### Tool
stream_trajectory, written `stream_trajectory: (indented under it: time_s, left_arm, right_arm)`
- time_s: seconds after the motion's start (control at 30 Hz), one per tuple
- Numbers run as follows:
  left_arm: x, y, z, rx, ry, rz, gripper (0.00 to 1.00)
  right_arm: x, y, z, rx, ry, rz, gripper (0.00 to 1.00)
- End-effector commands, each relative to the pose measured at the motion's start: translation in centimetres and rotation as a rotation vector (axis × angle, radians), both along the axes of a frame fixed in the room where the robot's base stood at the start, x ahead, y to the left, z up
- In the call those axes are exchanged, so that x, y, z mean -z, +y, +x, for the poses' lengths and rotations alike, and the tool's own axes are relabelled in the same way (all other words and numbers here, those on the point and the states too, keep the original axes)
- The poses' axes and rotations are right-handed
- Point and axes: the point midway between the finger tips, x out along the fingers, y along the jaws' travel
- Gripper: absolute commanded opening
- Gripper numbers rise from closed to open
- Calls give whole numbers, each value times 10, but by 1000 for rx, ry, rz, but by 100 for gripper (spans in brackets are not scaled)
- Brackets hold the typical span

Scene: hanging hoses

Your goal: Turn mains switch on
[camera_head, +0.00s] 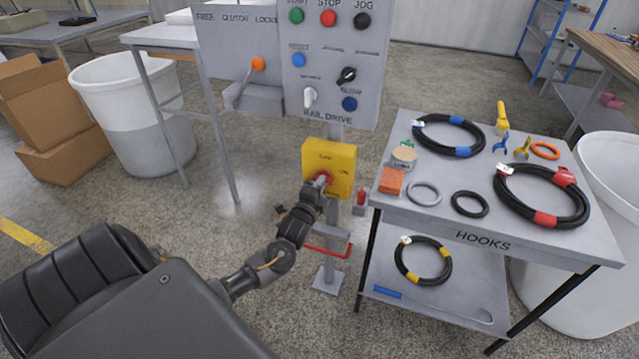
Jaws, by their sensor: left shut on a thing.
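The mains switch is a yellow box (343,163) on a grey post below the rail drive panel, with "ON" lettering at its right. A red knob (322,179) sits on its front. My left gripper (318,184) reaches up from the lower left and is shut on the red knob, covering much of it. The knob's exact angle is hard to tell behind the fingers. My right gripper is not in view.
The grey control panel (331,90) with buttons stands just above the switch. A hooks table (470,218) with coiled hoses (449,134) stands close at right. A red bar (327,252) crosses the post below.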

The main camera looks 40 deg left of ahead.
Motion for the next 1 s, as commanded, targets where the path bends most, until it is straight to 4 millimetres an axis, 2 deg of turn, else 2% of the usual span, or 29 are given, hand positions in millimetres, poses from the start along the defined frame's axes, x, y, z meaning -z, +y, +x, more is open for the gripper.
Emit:
stream_trajectory:
  time_s: [0.37,0.4,0.53,0.83,1.0]
  left_arm:
    - [1,0,0,0,4,5,0]
    - [1,0,0,0,4,5,17]
    - [1,0,0,0,3,5,34]
    - [1,0,-1,0,2,3,35]
    - [2,-7,-18,2,3,2,35]
  right_arm:
    - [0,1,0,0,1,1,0]
    - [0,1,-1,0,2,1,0]
    - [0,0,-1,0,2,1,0]
    - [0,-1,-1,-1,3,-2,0]
    - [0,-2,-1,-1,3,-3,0]
